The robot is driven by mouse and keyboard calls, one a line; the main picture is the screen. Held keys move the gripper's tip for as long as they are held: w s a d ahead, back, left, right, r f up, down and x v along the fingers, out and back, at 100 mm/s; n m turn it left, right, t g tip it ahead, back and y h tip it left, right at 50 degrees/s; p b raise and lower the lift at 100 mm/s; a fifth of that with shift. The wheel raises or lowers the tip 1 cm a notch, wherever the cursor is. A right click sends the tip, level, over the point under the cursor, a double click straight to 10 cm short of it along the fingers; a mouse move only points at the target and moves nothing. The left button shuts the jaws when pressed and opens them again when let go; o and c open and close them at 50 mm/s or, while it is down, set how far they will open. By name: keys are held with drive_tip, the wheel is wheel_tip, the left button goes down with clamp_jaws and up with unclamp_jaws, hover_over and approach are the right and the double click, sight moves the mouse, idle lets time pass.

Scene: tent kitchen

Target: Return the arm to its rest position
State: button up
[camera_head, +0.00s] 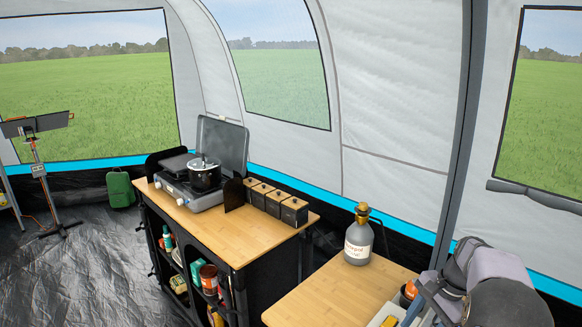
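Rounded grey and dark links, which look like my arm (490,283), fill the lower right corner. They are folded close together beside the right edge of the near wooden table (325,290). I cannot make out any gripper fingers in this view. The links partly hide small items at that end of the table.
A grey labelled bottle (358,243) with a stopper stands at the near table's back. Beyond is a kitchen stand (250,232) with a stove (190,196), a pot (204,177) and a row of dark canisters (294,211). The near table's left part is clear.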

drive_tip(key=s+a+f+n+h, duration=0.1)
drive_tip(key=s+a+n+h, duration=0.1)
drive_tip(key=s+a+n, duration=0.65)
drive_tip(key=s+a+f+n+h, duration=0.1)
drive_tip(key=s+a+n, duration=0.5)
drive_tip(key=s+a, duration=0.5)
wheel_tip(320, 180, down, 41)
drive_tip(key=s+d+b, duration=0.2)
drive_tip(key=b, duration=3.9)
drive_tip(key=shift+s, duration=0.1)
